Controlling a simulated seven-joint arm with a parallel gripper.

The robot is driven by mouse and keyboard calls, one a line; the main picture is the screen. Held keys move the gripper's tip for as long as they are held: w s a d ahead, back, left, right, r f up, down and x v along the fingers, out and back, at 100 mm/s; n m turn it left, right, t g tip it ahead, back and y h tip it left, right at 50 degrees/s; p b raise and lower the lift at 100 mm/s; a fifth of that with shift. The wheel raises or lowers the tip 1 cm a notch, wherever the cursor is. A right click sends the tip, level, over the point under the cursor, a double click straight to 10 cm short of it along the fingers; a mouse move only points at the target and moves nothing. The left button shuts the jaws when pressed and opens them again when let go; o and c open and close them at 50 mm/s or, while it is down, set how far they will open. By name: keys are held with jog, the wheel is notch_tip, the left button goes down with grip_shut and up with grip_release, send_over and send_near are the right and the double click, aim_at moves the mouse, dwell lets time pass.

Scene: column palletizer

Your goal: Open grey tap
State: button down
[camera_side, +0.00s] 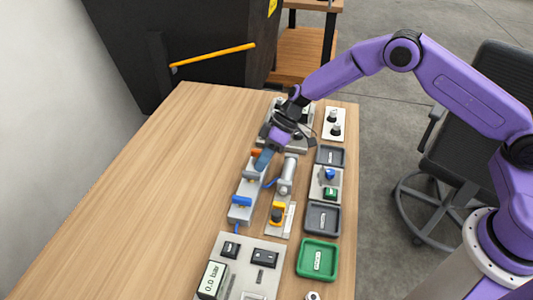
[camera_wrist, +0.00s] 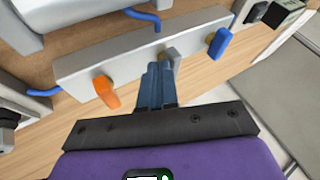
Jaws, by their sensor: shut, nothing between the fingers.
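The grey tap (camera_wrist: 174,57) is the middle one of three on a light grey manifold block (camera_wrist: 130,45). In the wrist view it shows only partly, just beyond and right of my fingertips. An orange tap (camera_wrist: 106,92) is on its left and a blue tap (camera_wrist: 218,43) on its right. My gripper (camera_wrist: 158,72) is shut and empty, its blue fingers close against or beside the grey tap; contact I cannot tell. In the side view my gripper (camera_side: 263,160) is low over the block (camera_side: 246,190), near its orange end, with the blue tap (camera_side: 241,201) at the near end.
Several trays and button boxes line the right edge, including a green tray (camera_side: 318,259). A panel with a pressure display (camera_side: 212,281) is in front. The table's left side (camera_side: 130,195) is clear.

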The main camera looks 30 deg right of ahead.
jog(key=shift+s+m+t, duration=0.3)
jog(key=shift+m+t, duration=0.2)
jog(key=shift+m, duration=0.2)
dwell(0.5)
jog(key=shift+s, duration=0.65)
jog(key=shift+s+a+m+t, duration=0.1)
jog(key=shift+s+m+t, duration=0.15)
jog(key=shift+m+t, duration=0.4)
jog(key=shift+s+a, duration=0.75)
jog(key=shift+s, duration=0.15)
jog(key=shift+s+d, duration=0.1)
jog(key=shift+s+d, duration=0.1)
jog(key=shift+s, duration=0.55)
